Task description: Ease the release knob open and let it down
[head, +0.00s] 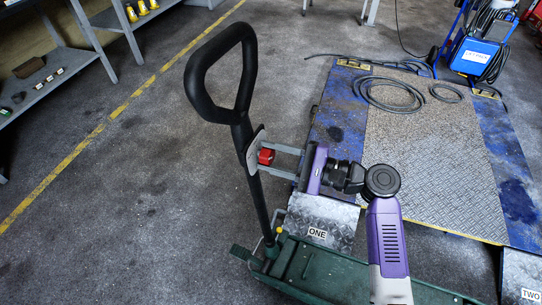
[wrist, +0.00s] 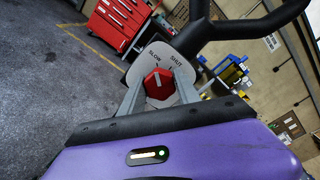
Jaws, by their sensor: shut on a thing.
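The red release knob (head: 265,156) sits on a light plate (head: 252,148) on the black handle (head: 245,100) of the green trolley jack (head: 320,270). In the wrist view the knob (wrist: 158,84) has a pale pointer line, and the plate (wrist: 190,90) carries the words SLOW and SHUT. The line points up between the two words. My gripper (head: 275,157) reaches in from the right, its two grey fingers on either side of the knob and shut on it. In the wrist view the gripper (wrist: 158,90) also closes around the knob. The handle stands tilted up.
A block labelled ONE (head: 318,232) stands behind the jack by a blue-edged ramp platform (head: 425,140) with coiled hoses (head: 390,95). A block labelled TWO (head: 522,280) is at lower right. Shelves (head: 60,60) stand at upper left. The floor left of the handle is clear.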

